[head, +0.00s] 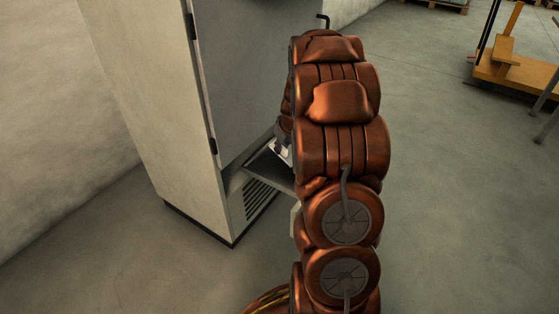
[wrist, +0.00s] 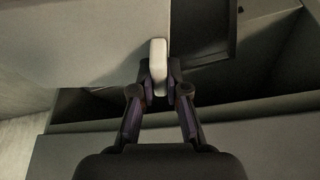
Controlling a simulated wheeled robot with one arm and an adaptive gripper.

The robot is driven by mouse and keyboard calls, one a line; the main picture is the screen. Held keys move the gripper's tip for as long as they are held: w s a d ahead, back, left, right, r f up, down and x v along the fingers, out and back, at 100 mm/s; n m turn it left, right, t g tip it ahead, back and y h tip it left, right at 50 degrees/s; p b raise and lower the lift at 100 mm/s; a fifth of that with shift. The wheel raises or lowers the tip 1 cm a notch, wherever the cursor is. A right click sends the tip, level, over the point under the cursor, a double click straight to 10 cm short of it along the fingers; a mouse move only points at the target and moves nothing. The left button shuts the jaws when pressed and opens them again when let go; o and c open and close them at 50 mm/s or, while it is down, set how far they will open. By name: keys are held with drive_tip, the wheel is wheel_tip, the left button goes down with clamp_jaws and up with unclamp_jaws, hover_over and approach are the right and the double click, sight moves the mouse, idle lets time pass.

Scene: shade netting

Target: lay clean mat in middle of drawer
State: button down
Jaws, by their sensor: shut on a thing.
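My gripper (wrist: 159,88) is shut on a pale, rounded, bar-like thing (wrist: 158,60) that stands up between its fingertips in the wrist view. I cannot tell whether this is the mat, edge on, or something else. Below and beyond the fingers is a dark, box-like opening with straight grey edges, which looks like the open drawer (wrist: 255,107). In the head view a grey drawer-like shape (head: 266,168) juts from the low front of the cabinet. My arm hides most of it and nearly all of the gripper. No other mat can be made out.
The tall off-white cabinet (head: 165,110) stands left of my arm, with a grey upper panel (head: 250,70) and a slatted vent (head: 262,195) low down. A yellow-orange trolley (head: 505,65) is at the far right. The concrete floor (head: 450,210) to the right is clear.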

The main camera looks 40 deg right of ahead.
wheel_tip(320, 180, down, 5)
drive_tip(key=shift+w+a+f+b, duration=0.1)
drive_tip(key=shift+w+b, duration=0.05)
drive_tip(key=shift+b, duration=0.9)
drive_tip(key=shift+w, duration=0.2)
drive_tip(key=c, duration=1.2)
unclamp_jaws()
